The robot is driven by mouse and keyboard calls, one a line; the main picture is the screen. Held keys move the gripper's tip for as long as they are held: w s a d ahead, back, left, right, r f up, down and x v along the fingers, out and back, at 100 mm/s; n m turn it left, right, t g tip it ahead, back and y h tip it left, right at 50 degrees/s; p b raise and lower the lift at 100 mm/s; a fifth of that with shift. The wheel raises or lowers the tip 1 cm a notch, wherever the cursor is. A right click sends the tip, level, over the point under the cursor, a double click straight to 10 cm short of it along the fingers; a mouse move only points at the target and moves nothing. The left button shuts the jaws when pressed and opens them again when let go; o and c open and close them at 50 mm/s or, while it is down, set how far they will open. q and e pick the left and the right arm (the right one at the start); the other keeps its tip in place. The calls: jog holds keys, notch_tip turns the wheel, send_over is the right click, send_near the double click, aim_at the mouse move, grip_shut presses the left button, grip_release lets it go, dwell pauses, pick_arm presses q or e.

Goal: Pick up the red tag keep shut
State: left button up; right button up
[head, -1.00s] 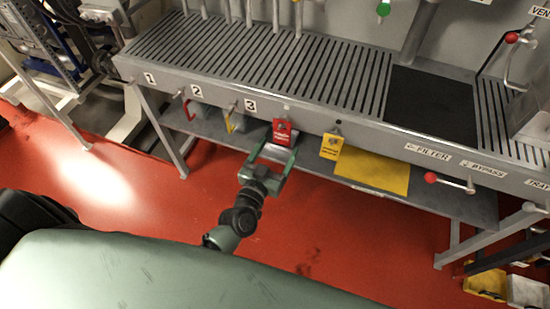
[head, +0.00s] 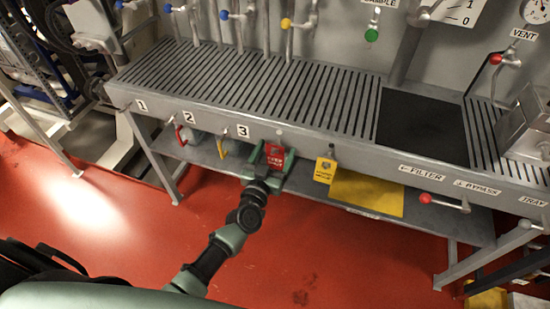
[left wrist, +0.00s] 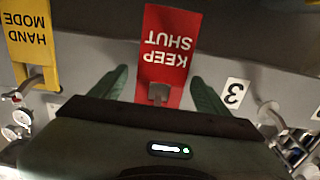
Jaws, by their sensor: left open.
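The red tag (head: 277,158) hangs on the front rail of the bench, to the right of number 3. In the left wrist view the red tag (left wrist: 166,55) reads KEEP SHUT upside down, and a small metal hook or peg shows at its lower end there. My left gripper (head: 268,158) is at the tag in the head view. Its fingers (left wrist: 162,84) are open, one on each side of the tag, with gaps between finger and tag. My right gripper does not show.
A yellow HAND MODE tag (head: 325,170) hangs just right of the red one; it also shows in the left wrist view (left wrist: 28,42). A yellow sheet (head: 368,192) lies on the lower shelf. A red-knobbed lever (head: 425,198) sticks out under the FILTER label.

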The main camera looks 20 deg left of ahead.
pick_arm(q)
jog(key=c, duration=1.4)
jog(key=shift+r+p, duration=0.3)
jog(key=shift+r, duration=0.3)
jog(key=shift+s+r, duration=0.2)
jog(key=shift+s, duration=0.05)
jog(key=s, duration=1.8)
jog(key=shift+y, duration=0.3)
jog(key=s+r, duration=0.1)
jog(key=r, duration=0.3)
jog(key=s+a+r, duration=0.1)
jog(key=r, duration=0.4)
jog(key=s+a+r, duration=0.1)
jog(key=r, duration=0.3)
jog(key=shift+s+r, duration=0.2)
jog(key=shift+r, duration=0.05)
